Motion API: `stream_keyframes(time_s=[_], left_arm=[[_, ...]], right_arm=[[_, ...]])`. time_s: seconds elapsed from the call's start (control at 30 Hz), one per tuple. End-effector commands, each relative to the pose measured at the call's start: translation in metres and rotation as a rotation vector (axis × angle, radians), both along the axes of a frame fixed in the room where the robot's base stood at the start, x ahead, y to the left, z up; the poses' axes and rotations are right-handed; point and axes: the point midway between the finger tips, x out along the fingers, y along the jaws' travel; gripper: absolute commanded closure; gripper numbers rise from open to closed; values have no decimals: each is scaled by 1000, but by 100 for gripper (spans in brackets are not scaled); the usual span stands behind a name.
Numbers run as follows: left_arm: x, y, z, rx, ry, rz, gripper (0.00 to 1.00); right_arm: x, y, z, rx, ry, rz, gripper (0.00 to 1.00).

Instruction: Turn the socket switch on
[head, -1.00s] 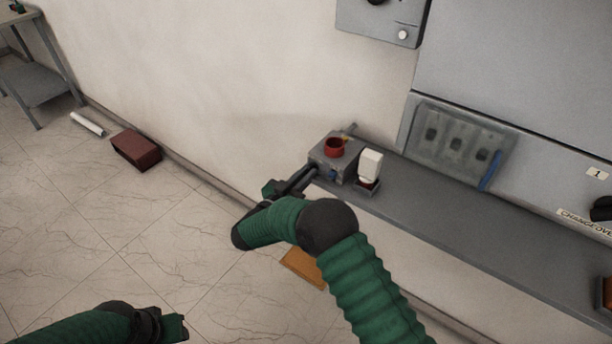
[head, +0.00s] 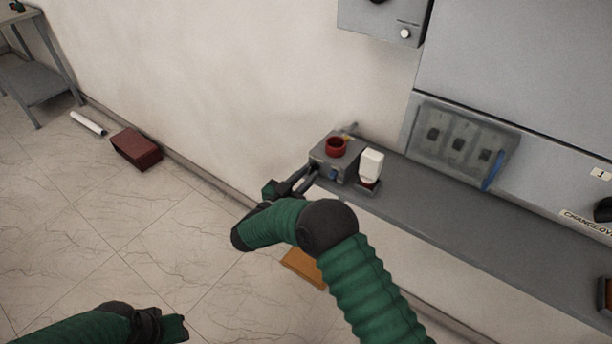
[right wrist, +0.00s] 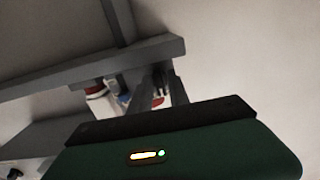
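The socket is a grey box (head: 347,165) at the left end of a grey shelf, with a red round outlet (head: 336,147) on top. A small blue part (head: 333,174), which looks like the switch, is on its front face. My right gripper (head: 313,175) is at the box's left front side, with its fingers apart and pointing at it. I cannot tell whether they touch it. In the right wrist view, blue (right wrist: 124,100) and red (right wrist: 96,90) bits show by the fingers. My left gripper (head: 176,327) is low at the left, its fingertips unclear, away from the socket.
A white-topped item (head: 371,165) stands right beside the box on the grey shelf (head: 450,215). A grey panel with dark openings and a blue bar (head: 455,145) is on the wall behind. An orange-brown object (head: 302,265) is below my right arm. A dark red box (head: 136,149) lies on the floor.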

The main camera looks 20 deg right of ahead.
Motion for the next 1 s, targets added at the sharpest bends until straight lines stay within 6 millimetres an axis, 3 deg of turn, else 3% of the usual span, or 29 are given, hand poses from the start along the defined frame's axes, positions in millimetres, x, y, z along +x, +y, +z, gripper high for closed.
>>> stream_keyframes(time_s=[0.23,0.7,0.83,1.0], left_arm=[[0,0,1,0,0,0,62],[0,0,3,0,0,0,62],[0,0,3,0,0,0,62],[0,0,3,0,0,0,62]], right_arm=[[-7,10,3,-2,-3,1,78],[-84,111,0,-1,1,4,78],[-97,127,-1,-1,2,2,78],[-103,134,-1,-1,2,0,78]])
